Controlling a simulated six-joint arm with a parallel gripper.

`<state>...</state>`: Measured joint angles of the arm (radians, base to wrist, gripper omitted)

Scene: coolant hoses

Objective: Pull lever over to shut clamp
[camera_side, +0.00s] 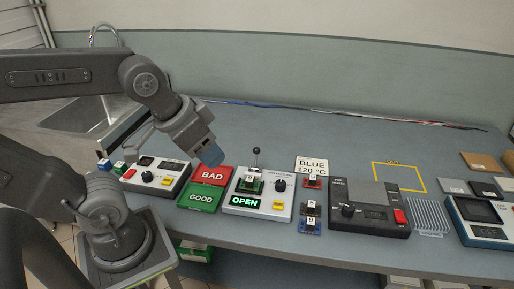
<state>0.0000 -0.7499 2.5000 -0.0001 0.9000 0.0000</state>
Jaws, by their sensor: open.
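The clamp station (260,196) is a white box on the bench with a green sign that reads OPEN. Its lever (256,158) stands upright at the back and ends in a dark ball knob. A small board (249,182) with a numbered white label sits in the clamp area in front of the lever. My gripper (212,154) is above the bench, to the left of the lever and apart from it. It is open, and I see nothing held in it. Its fingertips are small and partly hard to make out.
Red BAD and green GOOD trays (205,187) lie left of the station, beside another control box (155,176). A dark grey device (368,207) stands further right. The bench behind is mostly clear.

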